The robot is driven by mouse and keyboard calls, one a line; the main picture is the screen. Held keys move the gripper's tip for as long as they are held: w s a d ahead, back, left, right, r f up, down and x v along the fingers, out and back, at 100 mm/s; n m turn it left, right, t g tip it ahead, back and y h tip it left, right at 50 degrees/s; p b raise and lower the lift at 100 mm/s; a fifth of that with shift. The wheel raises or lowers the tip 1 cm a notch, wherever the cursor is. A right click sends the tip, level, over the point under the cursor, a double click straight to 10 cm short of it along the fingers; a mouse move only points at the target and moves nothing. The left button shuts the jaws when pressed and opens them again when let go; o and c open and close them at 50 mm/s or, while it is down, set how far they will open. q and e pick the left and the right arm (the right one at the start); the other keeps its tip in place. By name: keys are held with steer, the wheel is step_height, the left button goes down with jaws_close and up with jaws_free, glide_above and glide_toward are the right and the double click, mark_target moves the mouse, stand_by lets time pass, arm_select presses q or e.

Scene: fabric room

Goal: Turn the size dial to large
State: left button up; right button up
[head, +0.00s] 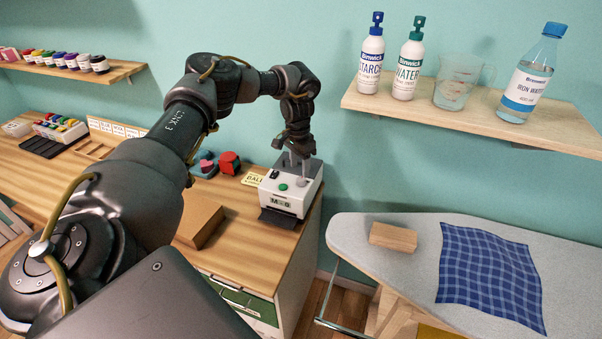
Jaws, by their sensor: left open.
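A small white and dark machine (287,197) stands at the right end of the wooden counter. Its front label seems to show size letters, too small to read surely. My left gripper (292,162) is open and points down just above the back of the machine's top. Its fingers are small in view, and I cannot tell whether they touch the knob. The dial's setting cannot be made out. My right gripper is out of view.
A brown box (199,220) and a red block (230,163) stand left of the machine. An ironing board (350,233) with blue checked cloth (490,272) is at right. A shelf (420,106) with bottles hangs above it.

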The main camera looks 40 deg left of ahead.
mark_target(301, 179)
arm_select(q)
steer(key=f, duration=0.3)
steer(key=shift+s+d+f+p, duration=0.1)
steer(key=shift+d+f+p, duration=0.1)
steer(key=shift+p, duration=0.15)
steer(key=shift+f, duration=0.55)
steer(key=c, duration=1)
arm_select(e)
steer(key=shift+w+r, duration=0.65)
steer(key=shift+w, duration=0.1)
